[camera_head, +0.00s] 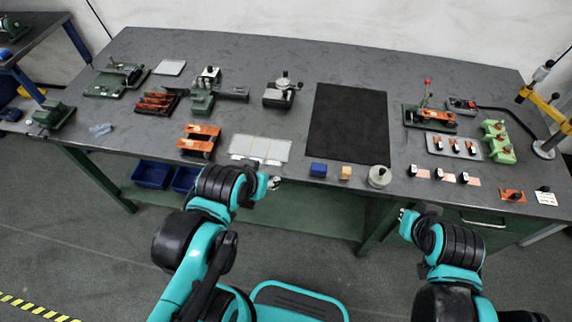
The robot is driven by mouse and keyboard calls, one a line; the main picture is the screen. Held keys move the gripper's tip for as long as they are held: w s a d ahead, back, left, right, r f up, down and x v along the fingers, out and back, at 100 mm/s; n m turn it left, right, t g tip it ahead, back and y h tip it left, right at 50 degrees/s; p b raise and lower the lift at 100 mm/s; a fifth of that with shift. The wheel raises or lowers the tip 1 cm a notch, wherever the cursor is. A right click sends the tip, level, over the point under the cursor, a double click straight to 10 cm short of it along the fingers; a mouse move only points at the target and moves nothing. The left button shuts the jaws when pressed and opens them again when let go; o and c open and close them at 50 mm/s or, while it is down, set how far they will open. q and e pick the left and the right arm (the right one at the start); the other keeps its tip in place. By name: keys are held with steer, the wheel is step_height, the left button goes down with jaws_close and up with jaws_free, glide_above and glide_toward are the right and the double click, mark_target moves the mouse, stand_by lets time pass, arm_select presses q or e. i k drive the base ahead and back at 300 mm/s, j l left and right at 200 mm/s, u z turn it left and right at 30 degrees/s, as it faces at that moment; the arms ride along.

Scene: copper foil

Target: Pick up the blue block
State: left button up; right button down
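The blue block (318,170) sits on the grey table near its front edge, just left of a small yellow-orange block (345,173). My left gripper (275,183) is at the table's front edge, to the left of the blue block and apart from it. It is small in the picture and its fingers are not clear. My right gripper (403,214) is in front of the table edge, to the right of and below the blue block. Its fingers are mostly hidden by the arm.
A round metal piece (379,176) stands right of the blocks. A black mat (347,122) lies behind them, and a pale panel (260,148) to the left. An orange fixture (198,140) is farther left. Green fixtures (497,142) and small switches (443,175) fill the right side.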

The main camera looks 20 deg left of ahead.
mark_target(316, 169)
steer(key=u, duration=0.2)
steer(key=i+l+u, duration=0.45)
steer(key=l+u, duration=0.15)
steer(key=l, duration=0.1)
